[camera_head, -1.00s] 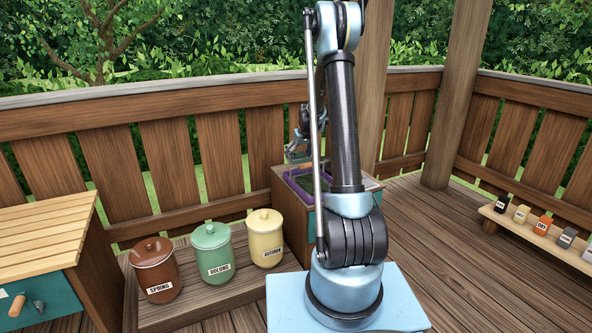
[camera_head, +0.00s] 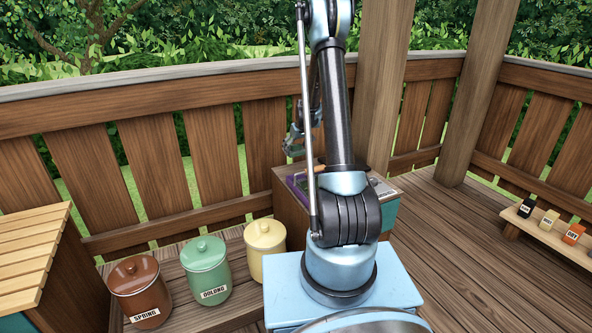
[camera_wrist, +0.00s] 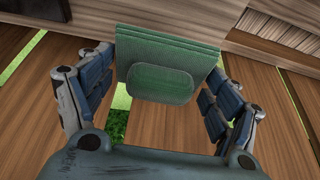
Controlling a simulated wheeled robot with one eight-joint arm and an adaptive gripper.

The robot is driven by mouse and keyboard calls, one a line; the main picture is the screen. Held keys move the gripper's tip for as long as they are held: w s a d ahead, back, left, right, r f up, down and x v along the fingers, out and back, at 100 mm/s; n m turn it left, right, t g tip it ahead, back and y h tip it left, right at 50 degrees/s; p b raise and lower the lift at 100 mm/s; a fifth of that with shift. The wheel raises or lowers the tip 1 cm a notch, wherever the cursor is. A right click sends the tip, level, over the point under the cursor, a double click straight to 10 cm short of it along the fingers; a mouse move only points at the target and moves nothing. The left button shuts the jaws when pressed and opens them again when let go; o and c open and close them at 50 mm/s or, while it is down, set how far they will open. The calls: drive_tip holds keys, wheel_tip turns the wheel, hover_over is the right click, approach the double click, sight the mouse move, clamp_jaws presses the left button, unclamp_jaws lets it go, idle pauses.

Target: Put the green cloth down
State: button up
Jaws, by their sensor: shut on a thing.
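The green cloth (camera_wrist: 167,42) is a folded, flat, layered piece in the wrist view. It sits between the two blue-padded fingers of my gripper (camera_wrist: 168,68), which is shut on it. Wooden boards with green gaps show below and around the cloth. In the head view my gripper (camera_head: 294,143) is small, above the left part of a wooden cabinet top, and partly hidden by my arm. The cloth cannot be made out there.
The wooden cabinet (camera_head: 288,206) carries a purple-edged item (camera_head: 297,189). Brown (camera_head: 137,292), green (camera_head: 206,272) and yellow (camera_head: 265,247) jars stand left of it. A slatted table (camera_head: 28,250) is far left. Small labelled boxes (camera_head: 549,222) line a right-hand shelf.

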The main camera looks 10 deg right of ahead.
hover_over(295, 169)
drive_tip(key=s, duration=0.2)
drive_tip(key=f, duration=0.5)
drive_tip(key=shift+w+d, duration=0.2)
drive_tip(key=shift+d, duration=0.05)
drive_tip(key=shift+s+f, duration=0.1)
drive_tip(key=shift+f, duration=2.5)
drive_tip(key=o, duration=1.5)
drive_tip(key=shift+o, duration=0.2)
